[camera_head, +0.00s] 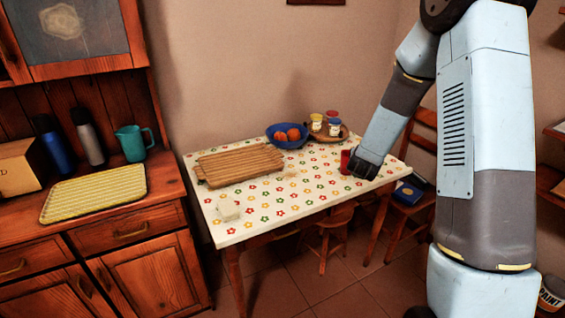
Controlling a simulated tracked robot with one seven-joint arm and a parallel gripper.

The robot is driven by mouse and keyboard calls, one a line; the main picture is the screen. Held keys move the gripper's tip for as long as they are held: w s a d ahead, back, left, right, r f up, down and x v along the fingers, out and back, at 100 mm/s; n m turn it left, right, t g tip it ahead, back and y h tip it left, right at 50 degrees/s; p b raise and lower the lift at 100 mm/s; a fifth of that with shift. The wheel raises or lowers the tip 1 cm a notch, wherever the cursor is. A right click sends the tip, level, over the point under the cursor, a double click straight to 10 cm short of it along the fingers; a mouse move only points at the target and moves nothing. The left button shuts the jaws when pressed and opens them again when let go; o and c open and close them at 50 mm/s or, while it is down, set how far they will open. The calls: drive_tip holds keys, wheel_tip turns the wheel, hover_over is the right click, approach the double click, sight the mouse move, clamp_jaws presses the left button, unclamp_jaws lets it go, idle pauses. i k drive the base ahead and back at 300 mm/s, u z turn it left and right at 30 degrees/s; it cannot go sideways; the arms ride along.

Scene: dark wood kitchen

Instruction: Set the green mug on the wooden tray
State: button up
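The wooden tray (240,165) is a slatted rectangle lying on the left part of the flower-patterned table. No plain green mug is clearly seen. A teal-green vessel (132,144) with a handle at its right, looking like a mug or jug, stands upright on the wooden cabinet top at left. My gripper (362,170) is dark and low over the right part of the table, right beside a red cup (345,161) that it partly overlaps. I cannot tell whether its fingers touch or hold the red cup.
A small pale item (229,210) sits near the front left. A yellow tray (95,193) and bottles (88,137) are on the cabinet. The table's front middle is clear.

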sight(221, 172)
drive_tip(key=k, duration=0.5)
drive_tip(key=u, duration=1)
drive_tip(key=i, duration=0.15)
drive_tip(key=z, duration=2.1)
drive_tip(key=i, duration=0.65)
drive_tip(key=u, duration=3.55)
drive_tip(key=k, duration=0.2)
drive_tip(key=z, duration=1.85)
drive_tip(key=i, duration=1.1)
